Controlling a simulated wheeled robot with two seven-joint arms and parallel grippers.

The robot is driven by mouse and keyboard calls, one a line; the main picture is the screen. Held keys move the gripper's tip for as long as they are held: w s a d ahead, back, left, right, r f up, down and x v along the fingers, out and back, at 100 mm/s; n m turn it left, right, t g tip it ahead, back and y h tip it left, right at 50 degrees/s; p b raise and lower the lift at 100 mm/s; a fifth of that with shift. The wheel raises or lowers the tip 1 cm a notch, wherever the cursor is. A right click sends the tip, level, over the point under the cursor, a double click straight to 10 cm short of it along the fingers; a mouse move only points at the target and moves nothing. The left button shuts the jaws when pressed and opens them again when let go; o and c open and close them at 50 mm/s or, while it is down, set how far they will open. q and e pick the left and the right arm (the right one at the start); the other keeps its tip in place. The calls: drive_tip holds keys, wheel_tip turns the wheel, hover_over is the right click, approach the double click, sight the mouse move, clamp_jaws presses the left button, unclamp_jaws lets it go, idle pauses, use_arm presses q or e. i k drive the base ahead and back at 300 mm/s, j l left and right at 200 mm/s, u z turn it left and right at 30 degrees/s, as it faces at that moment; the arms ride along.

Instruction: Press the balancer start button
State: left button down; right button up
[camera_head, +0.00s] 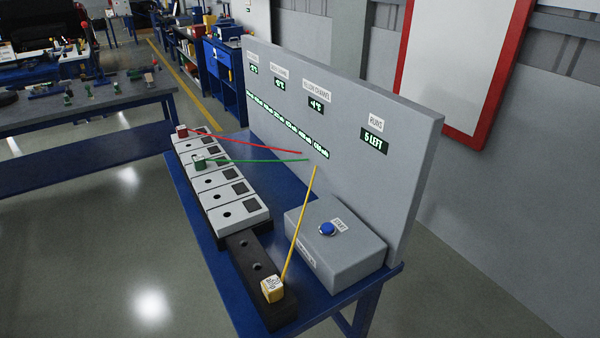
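The balancer start button (327,229) is a round blue button on top of a grey box (340,257) at the right end of the blue table (235,282). A small white label lies just behind the button. The box stands against an upright grey panel (400,170) with green displays; one reads "5 LEFT". Neither of my grippers shows in the head view, and nothing covers the button.
Left of the box, a row of light grey modules (222,185) holds a red plug (182,130) and a green plug (199,162). A yellow block (272,289) sits on a black strip (250,262). Red, green and yellow cables run to the panel, the yellow one passing left of the button.

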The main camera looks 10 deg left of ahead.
sight(328, 228)
drive_tip(key=i+j, duration=0.1)
drive_tip(key=j, duration=1.8)
drive_tip(key=i+j, duration=0.15)
drive_tip(key=j, duration=0.8)
